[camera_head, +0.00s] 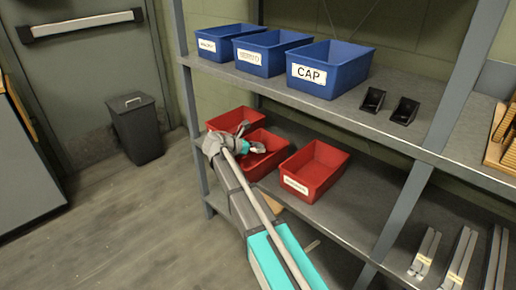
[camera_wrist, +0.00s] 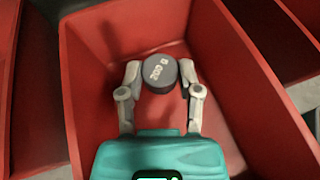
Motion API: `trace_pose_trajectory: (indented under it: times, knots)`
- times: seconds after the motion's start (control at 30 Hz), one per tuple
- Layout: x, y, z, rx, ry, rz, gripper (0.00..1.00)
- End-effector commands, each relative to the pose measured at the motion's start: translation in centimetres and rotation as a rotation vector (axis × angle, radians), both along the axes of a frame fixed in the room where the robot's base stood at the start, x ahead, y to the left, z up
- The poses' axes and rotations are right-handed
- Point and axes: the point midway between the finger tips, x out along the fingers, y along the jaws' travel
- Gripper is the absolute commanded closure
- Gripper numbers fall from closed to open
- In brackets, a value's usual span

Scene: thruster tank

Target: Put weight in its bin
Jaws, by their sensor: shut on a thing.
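The weight (camera_wrist: 159,72), a dark grey round piece marked "200 g", sits between the fingertips of my gripper (camera_wrist: 160,80) in the wrist view. My gripper is shut on it, over the inside of a red bin (camera_wrist: 88,92). I cannot tell whether the weight touches the bin's floor. In the head view my gripper (camera_head: 254,147) reaches into the middle red bin (camera_head: 252,172) on the lower shelf. My arm hides much of that bin and its label there, and the weight is not discernible.
Red bins stand close on both sides, one at left (camera_head: 232,119) and one at right (camera_head: 315,168). Blue bins, one labelled "CAP" (camera_head: 330,67), stand on the shelf above. Two small black trays (camera_head: 388,104) sit on that upper shelf. A shelf post (camera_head: 400,212) rises at right.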

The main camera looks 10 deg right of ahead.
Motion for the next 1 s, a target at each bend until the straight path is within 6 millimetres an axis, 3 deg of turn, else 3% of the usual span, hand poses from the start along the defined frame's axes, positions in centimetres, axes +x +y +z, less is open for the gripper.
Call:
trace_pose_trajectory:
  times: [0.47,0.5,0.67,1.0]
  knots:
    - [-0.01,-0.02,-0.77,-0.001,0.000,0.000,1.00]
    - [-0.01,-0.02,-0.80,0.000,0.000,0.000,0.51]
    - [-0.01,-0.04,-0.80,0.000,0.000,-0.001,0.21]
    - [-0.03,-0.06,-0.81,0.000,0.000,-0.001,0.20]
